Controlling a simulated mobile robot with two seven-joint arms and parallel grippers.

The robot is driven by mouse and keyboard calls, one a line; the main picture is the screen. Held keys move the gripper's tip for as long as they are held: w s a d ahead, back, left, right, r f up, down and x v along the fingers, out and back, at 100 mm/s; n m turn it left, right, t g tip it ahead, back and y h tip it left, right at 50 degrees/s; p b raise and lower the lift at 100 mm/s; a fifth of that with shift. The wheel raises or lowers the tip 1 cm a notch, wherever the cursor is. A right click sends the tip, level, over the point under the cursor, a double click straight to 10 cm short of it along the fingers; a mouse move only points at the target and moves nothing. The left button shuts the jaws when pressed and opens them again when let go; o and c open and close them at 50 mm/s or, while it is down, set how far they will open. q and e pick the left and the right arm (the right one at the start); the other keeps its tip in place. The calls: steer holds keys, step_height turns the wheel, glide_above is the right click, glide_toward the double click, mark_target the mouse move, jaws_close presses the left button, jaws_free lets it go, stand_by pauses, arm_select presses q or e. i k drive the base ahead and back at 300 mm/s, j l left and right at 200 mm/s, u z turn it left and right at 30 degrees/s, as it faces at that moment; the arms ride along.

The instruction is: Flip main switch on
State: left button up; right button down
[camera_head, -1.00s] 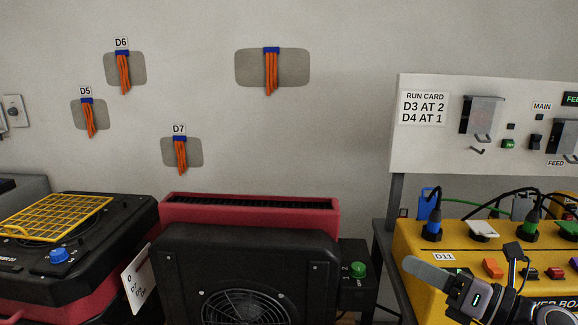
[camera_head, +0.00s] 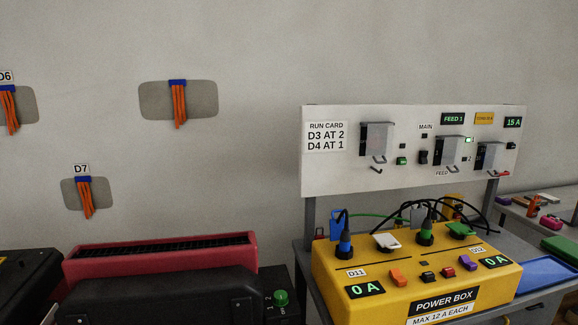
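The main switch (camera_head: 424,157) is a small black rocker under the label MAIN (camera_head: 425,127) on the white wall panel (camera_head: 320,173). I cannot tell its position from here. A small dark indicator (camera_head: 424,136) sits between the label and the switch. Beside the switch are hinged grey covers, one to the left (camera_head: 376,138) and one to the right (camera_head: 447,150). A display above reads FEED 1 (camera_head: 453,119), and another reads 15 A (camera_head: 513,122). Neither of my grippers shows in this view.
The yellow power box (camera_head: 335,262) stands on a grey table below the panel, with plugs and black cables rising behind its top. Its two displays read 0 A. A red and black blower (camera_head: 160,255) stands left.

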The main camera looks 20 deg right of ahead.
mark_target(424, 154)
steer(key=z, duration=1.25)
